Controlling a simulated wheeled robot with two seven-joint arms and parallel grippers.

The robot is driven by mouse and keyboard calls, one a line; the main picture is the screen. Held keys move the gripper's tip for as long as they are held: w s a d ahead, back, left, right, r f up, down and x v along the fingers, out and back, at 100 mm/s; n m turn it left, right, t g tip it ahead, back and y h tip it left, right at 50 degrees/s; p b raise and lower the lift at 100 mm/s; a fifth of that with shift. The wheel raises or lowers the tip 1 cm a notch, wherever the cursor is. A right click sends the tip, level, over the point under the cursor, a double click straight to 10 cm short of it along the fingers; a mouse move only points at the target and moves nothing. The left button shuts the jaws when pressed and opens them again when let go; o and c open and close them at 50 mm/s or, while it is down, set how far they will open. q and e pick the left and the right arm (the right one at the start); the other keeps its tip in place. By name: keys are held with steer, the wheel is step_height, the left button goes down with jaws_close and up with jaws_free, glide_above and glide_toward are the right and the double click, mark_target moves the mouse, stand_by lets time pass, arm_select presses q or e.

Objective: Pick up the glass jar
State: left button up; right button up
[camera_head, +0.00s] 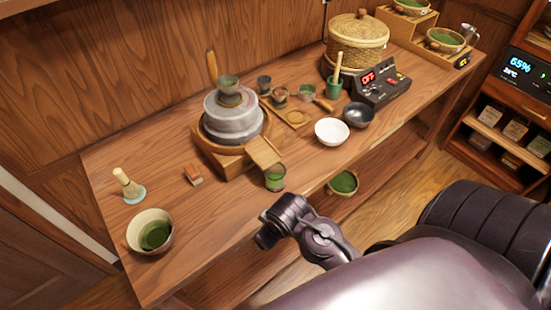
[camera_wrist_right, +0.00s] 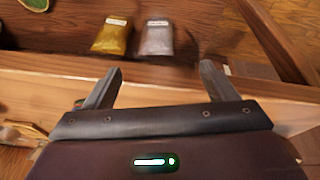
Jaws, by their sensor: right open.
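The glass jar (camera_head: 275,178), a small clear jar with green powder, stands upright on the table near its front edge. It is just below the wooden chute (camera_head: 264,152) of the stone mill (camera_head: 233,118). My right gripper (camera_wrist_right: 161,68) is open and empty in the wrist view, with the table edge behind its fingers. In the head view, the end of my right arm (camera_head: 290,218) is by the front edge, nearer to me than the jar and apart from it. Its fingers are hard to make out there. I cannot clearly identify the jar in the wrist view. My left gripper is not in view.
A white bowl (camera_head: 332,132) and a dark bowl (camera_head: 359,115) stand to the right. A whisk (camera_head: 127,184) and a matcha bowl (camera_head: 150,231) are at left. A gold packet (camera_wrist_right: 112,38) and a silver packet (camera_wrist_right: 157,38) lie below.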

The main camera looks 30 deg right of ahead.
step_height(320, 180, up, 6)
steer(key=w+n+t, duration=0.1)
steer(key=w+n, duration=0.1)
steer(key=n, duration=0.2)
steer(key=n+t, duration=0.2)
steer(key=n, duration=2.5)
glide_toward(279, 179)
steer(key=x, duration=0.6)
steer(key=shift+w+f+g+h, duration=0.3)
steer(key=shift+w+f+h, duration=0.2)
steer(key=shift+f, duration=0.15)
steer(key=shift+w+r+x, duration=0.1)
steer(key=shift+w+x, duration=0.05)
steer(key=shift+x, duration=0.85)
steer(key=shift+w+r+x, duration=0.1)
steer(key=shift+w+x, duration=0.1)
steer(key=shift+x, duration=0.85)
steer(key=shift+w+r+x, duration=0.1)
steer(key=shift+w+x, duration=0.05)
steer(key=shift+x, duration=0.85)
steer(key=shift+d, duration=0.1)
steer(key=c, duration=1.2)
steer(key=shift+r, duration=0.15)
